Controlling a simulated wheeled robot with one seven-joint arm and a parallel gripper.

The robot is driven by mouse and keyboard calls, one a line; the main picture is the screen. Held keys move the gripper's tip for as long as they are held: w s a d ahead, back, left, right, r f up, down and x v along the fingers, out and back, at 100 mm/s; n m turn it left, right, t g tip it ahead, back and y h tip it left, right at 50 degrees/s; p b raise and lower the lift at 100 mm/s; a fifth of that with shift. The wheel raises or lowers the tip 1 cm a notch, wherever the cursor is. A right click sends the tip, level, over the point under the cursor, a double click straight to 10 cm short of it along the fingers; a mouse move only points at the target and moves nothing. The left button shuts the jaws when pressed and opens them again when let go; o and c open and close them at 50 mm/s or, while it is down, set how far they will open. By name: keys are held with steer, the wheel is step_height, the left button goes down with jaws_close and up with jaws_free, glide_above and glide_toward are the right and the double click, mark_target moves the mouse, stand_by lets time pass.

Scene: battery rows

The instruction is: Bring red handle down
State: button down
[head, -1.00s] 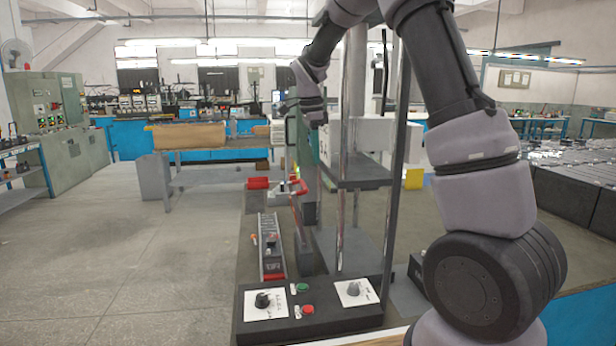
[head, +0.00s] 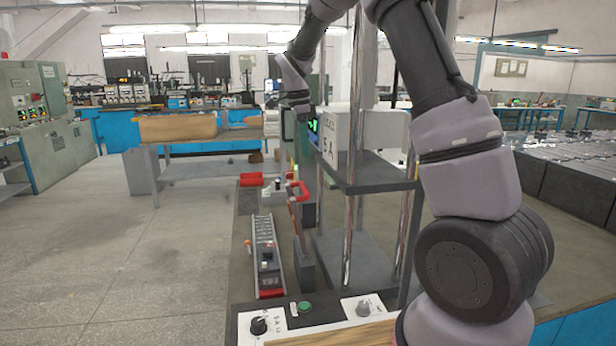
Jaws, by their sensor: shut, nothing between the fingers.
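The red handle (head: 299,191) is a red lever on a grey bracket, beside the front metal post of the rack. It stands tilted up, its grip at the upper end. My gripper (head: 289,124) is at the end of the arm that reaches over the top of the rack. It is above and beyond the handle in the picture, apart from it and holding nothing. Its fingers are small and partly hidden behind my wrist.
Another red block (head: 251,180) lies left of the handle. A grey strip module (head: 264,240) with a red end is in front of it. A knob panel (head: 262,323) is at the near edge. The rack's metal posts and dark shelf (head: 372,177) stand close on the right.

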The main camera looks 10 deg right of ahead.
step_height(320, 180, down, 10)
steer(key=d, duration=0.1)
steer(key=shift+d, duration=0.15)
stand_by(0.5)
